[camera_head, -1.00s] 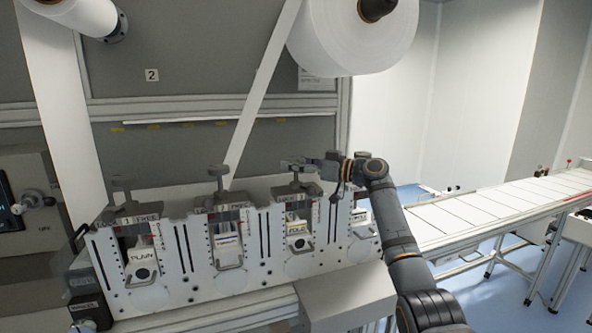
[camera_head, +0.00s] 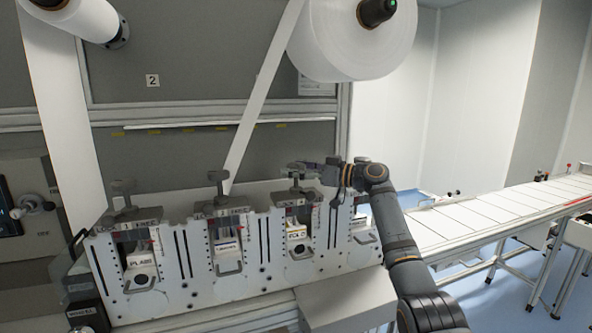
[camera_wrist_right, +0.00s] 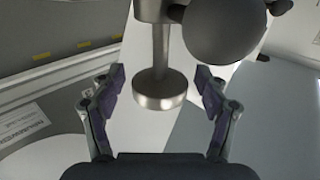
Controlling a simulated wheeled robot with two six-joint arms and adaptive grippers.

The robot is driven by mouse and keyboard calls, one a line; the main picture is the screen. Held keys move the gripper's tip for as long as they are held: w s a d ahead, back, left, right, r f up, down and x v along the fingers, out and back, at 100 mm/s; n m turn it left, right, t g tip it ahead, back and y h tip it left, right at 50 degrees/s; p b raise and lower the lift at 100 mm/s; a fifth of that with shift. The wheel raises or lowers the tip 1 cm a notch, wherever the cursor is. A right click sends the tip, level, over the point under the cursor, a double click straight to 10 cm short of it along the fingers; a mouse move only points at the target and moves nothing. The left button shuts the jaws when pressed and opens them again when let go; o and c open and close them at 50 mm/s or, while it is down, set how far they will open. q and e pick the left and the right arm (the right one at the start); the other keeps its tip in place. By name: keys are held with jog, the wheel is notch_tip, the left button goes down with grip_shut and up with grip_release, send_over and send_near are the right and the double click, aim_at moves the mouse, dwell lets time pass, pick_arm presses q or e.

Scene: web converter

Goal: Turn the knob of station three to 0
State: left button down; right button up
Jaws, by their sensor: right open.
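The knob of station three (camera_head: 297,181) is a grey handle on a post, on top of the third station from the left in the head view. My right gripper (camera_head: 301,165) is at the top of this knob, its fingers pointing left. In the right wrist view, my right gripper (camera_wrist_right: 158,92) is open. A metal post with a round disc (camera_wrist_right: 160,92) shows between its fingers, with a gap on both sides. A dark ball-shaped part (camera_wrist_right: 222,30) is above right of it. I cannot read a scale setting. My left gripper is not in view.
The station bank (camera_head: 190,262) has similar knobs on the first (camera_head: 123,188) and second (camera_head: 218,180) stations. My right forearm partly covers the rightmost station. A conveyor (camera_head: 490,217) stands at right.

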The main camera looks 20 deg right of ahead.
jog(key=v, duration=1.2)
